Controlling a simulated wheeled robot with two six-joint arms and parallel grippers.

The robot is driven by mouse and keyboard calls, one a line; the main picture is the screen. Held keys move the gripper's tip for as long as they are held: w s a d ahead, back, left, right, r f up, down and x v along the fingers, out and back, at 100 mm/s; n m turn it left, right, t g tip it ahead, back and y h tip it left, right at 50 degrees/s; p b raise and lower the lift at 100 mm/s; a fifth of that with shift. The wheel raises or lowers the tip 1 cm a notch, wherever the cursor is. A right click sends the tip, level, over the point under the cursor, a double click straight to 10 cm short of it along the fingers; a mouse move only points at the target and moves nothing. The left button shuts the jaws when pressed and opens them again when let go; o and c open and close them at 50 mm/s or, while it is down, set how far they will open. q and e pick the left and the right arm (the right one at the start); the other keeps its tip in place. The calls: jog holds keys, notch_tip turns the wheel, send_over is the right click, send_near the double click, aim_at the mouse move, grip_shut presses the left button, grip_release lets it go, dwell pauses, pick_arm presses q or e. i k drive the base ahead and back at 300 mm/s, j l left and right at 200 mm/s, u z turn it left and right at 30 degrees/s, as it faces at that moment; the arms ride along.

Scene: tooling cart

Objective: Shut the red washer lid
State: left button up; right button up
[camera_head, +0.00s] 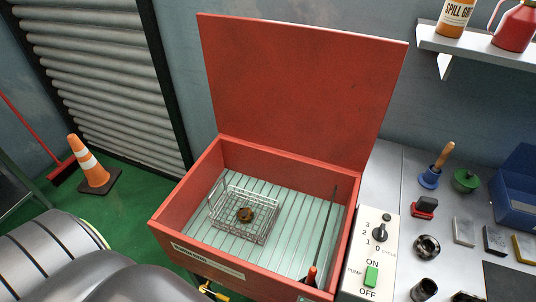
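The red washer (189,207) is an open-topped box in the middle of the view. Its red lid (300,85) stands raised, hinged along the back edge of the box and facing me. Inside, a wire basket (262,236) holding a small brown part (246,214) sits on the slatted pale floor of the tub. A thin dark rod with an orange-red handle (311,277) leans at the tub's right front corner, its handle at the front rim. Neither of my grippers shows in this view.
A control panel (374,254) with a dial and green switch adjoins the washer's right side. A grey bench (410,190) with tools and a blue bin (515,185) lies beyond it. A shelf (470,47) with bottles hangs upper right. An orange cone (88,165) stands left.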

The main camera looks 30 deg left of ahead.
aim_at(320, 94)
jog(key=j+u, duration=0.2)
jog(key=u, duration=0.6)
jog(key=j+u, duration=0.25)
jog(key=j, duration=0.3)
jog(key=j+u, duration=0.3)
jog(key=j, duration=0.25)
